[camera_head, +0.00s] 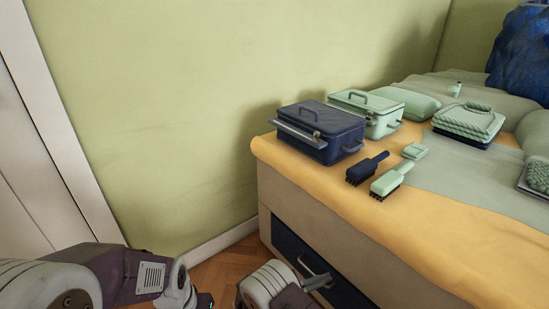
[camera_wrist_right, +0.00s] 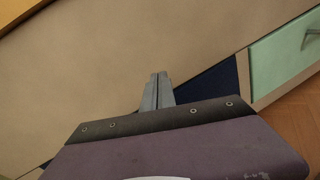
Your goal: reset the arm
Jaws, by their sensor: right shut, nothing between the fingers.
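My right gripper (camera_head: 318,282) is low in the head view, in front of the bed's side by a dark blue drawer front. In the right wrist view its two grey fingers (camera_wrist_right: 157,92) are pressed together with nothing between them, pointing at the beige panel (camera_wrist_right: 110,70). Part of the dark blue drawer front (camera_wrist_right: 208,88) shows behind them. My left arm comes in at the lower left of the head view; its gripper is out of view.
On the bed (camera_head: 300,180) stand a navy case (camera_head: 335,125) and a mint case (camera_head: 385,118). Navy (camera_head: 365,168) and mint (camera_head: 390,180) brushes lie near its edge. Folded mint clothing (camera_head: 470,120) lies farther back. A mint drawer front (camera_wrist_right: 285,55) shows at right. The wall closes the left side.

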